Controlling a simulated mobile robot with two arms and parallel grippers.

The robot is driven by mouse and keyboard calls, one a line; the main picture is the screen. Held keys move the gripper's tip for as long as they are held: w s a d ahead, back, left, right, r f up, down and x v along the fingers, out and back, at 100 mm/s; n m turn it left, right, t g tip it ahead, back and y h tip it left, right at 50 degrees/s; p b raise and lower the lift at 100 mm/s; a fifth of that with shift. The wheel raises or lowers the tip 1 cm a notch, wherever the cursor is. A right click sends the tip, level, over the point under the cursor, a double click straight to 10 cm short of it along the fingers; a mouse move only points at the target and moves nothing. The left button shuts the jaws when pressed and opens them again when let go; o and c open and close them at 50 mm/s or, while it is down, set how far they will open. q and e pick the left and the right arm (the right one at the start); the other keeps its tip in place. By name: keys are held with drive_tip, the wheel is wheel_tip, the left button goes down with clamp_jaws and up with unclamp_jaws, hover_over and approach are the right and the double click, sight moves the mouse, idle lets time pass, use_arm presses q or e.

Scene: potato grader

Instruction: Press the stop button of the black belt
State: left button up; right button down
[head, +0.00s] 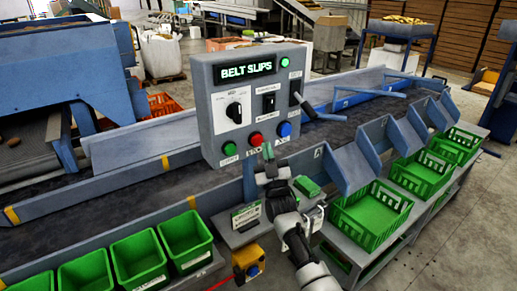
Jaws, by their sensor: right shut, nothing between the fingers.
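A grey control box (215,127) stands over the black belt (110,207), its display reading "BELT SLIPS". Along its lower edge are a green button (229,149), a red button (256,139) and a blue button (284,129). The label under the red button is partly covered and looks like the stop label. My right gripper (268,153) is shut and empty, pointing up, its tip just below and right of the red button in the picture. I cannot tell whether it touches the box. My left gripper is not in view.
The box also has a rotary knob (234,111), a black switch (269,102), a lit green lamp (285,62) and a side lever (302,102). Green crates (373,212) stand right, green bins (138,259) left.

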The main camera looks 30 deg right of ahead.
drive_tip(key=shift+w, duration=0.5)
idle(1.4)
drive_tip(key=shift+w+a+b, duration=0.1)
drive_tip(key=shift+w+b, duration=0.35)
drive_tip(key=shift+b, duration=0.15)
drive_tip(key=shift+w+r+b, duration=0.1)
drive_tip(key=shift+w+b, duration=0.35)
drive_tip(key=shift+b, duration=0.05)
idle(0.8)
drive_tip(key=shift+s, duration=0.1)
drive_tip(key=shift+s+p, duration=0.6)
drive_tip(key=shift+s, duration=0.25)
